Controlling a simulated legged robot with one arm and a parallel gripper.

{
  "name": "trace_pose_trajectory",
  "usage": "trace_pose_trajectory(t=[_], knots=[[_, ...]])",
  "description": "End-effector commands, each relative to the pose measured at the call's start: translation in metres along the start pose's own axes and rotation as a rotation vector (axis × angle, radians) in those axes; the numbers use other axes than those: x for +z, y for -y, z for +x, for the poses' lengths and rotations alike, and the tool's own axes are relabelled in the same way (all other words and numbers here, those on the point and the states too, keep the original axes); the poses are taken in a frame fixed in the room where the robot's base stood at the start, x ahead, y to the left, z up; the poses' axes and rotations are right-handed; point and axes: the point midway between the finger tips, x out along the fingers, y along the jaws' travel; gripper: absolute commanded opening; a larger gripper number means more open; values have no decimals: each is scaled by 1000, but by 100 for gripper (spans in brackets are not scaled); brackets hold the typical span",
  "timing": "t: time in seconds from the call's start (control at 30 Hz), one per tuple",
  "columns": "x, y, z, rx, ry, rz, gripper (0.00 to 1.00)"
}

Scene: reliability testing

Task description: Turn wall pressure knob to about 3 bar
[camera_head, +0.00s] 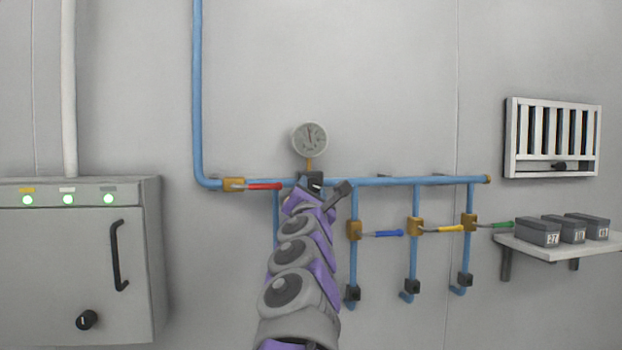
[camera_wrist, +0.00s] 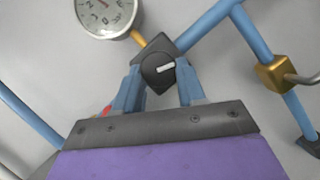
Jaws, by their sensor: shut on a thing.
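The round white pressure gauge (camera_head: 310,139) sits above the blue pipe in the head view. Its needle points roughly straight up; the numbers are too small to read there. The gauge also shows, cut off, at the top of the wrist view (camera_wrist: 106,14). The black pressure knob (camera_wrist: 158,68) with a white pointer mark is just below the gauge's brass stem. My gripper (camera_wrist: 160,84) is shut on the knob, with one blue-grey finger on each side. In the head view my gripper (camera_head: 317,188) reaches the pipe below the gauge and partly hides the knob.
Valves with red (camera_head: 264,187), blue (camera_head: 388,234), yellow (camera_head: 451,229) and green (camera_head: 502,225) handles are on the pipework around my arm. A grey cabinet (camera_head: 60,260) stands at left. A shelf (camera_head: 548,247) with grey boxes and a white vent (camera_head: 513,140) are at right.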

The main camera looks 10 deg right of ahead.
Motion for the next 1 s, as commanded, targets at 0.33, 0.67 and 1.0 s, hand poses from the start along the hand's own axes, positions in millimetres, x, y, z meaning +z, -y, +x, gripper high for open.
trace_pose_trajectory(t=[0.33, 0.67, 1.0], knots=[[1, -1, 0, -45, 1, 106, 9], [0, -1, 0, -49, 1, 117, 9], [-1, -1, 0, -49, 0, 115, 59]])
